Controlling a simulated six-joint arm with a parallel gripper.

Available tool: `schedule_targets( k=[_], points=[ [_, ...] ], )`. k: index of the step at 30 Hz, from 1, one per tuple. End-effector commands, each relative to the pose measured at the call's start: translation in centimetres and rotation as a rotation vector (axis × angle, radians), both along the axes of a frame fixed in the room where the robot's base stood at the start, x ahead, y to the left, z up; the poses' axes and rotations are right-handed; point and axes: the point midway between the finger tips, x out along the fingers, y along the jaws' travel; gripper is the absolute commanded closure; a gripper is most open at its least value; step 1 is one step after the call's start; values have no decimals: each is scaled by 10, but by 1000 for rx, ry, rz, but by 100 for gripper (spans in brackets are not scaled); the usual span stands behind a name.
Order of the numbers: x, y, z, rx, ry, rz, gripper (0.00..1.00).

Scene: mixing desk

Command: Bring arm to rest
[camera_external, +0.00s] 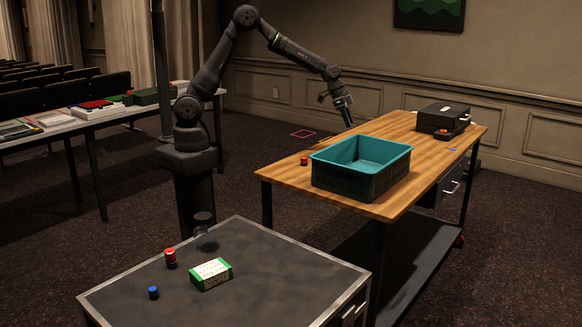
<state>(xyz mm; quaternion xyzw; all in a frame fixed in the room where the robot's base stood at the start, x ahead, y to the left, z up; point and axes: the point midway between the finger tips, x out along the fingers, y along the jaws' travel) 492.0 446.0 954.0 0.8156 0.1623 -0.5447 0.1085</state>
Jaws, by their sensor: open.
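My gripper (345,108) hangs at the end of my bent arm, above the far left edge of the wooden table (440,148). It points downward and looks empty. It is open and apart from the teal crate (345,180), which stands on the wooden table to its lower right. The crate's visible inside is empty, though part of its floor is hidden by the near wall. A small red piece (304,161) sits on the wooden table left of the crate, below my gripper.
A black case (443,115) stands at the back right of the wooden table. The grey front table (270,275) holds a green and white box (211,274), a red and black piece (170,258) and a blue piece (154,292). A pink outline (303,134) shows beyond the wooden table.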

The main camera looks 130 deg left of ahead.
Motion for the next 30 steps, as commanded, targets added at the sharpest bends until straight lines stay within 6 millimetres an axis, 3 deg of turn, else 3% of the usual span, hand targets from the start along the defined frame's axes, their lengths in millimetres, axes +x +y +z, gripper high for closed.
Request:
schedule_targets(
  k=[5,25,30],
  points=[
    [5,2,-13,-2,1,0,55],
    [43,17,-116,0,1,0,55],
    [43,18,-89,3,-3,-1,55]
  ],
)
